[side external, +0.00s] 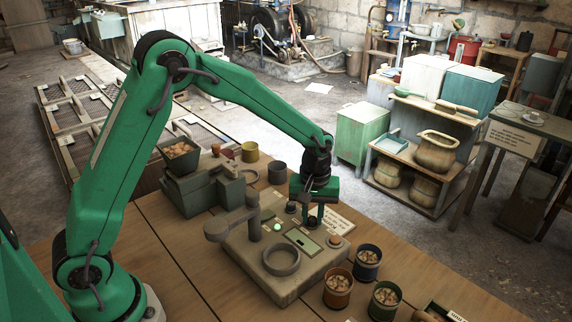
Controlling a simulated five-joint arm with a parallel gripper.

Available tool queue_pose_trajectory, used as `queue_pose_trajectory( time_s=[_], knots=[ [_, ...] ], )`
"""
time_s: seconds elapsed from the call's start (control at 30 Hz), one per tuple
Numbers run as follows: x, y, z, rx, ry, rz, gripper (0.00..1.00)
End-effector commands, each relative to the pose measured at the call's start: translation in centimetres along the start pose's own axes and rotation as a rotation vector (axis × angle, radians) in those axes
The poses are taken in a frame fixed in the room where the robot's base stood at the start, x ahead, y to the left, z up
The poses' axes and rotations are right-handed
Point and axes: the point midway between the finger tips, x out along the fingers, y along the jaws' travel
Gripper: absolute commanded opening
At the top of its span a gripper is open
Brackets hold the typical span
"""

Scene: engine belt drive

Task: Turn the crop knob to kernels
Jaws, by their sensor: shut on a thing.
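My gripper (314,214) points down at the right rear of a tan machine (250,262) on the wooden table. It is shut on a small dark knob (312,223) on the machine's top, with a finger on each side of it. The knob is partly hidden by the fingers, and I cannot read its marks or tell which way it points. A second dark knob (291,207) stands just left of my gripper. The machine also carries a lit green lamp (278,228), a small display (300,240) and a round ring (281,260).
Cups of kernels, an orange one (338,289), a dark one (367,263) and a green one (385,300), stand right of the machine. A grey-green hopper machine (190,180) stands behind left. A label card (333,222) lies just right of my gripper.

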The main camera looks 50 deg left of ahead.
Motion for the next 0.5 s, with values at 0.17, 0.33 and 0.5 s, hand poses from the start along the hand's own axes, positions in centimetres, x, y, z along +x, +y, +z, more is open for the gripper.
queue_pose_trajectory(
  time_s=[0.17,0.33,0.5],
  knots=[
    [-0.06,-0.05,-0.02,0.088,-0.001,-0.002,0.0],
    [-0.08,-0.04,-0.02,0.214,-0.001,-0.001,0.0],
    [-0.08,-0.04,-0.03,0.368,-0.001,-0.001,0.0]
  ],
)
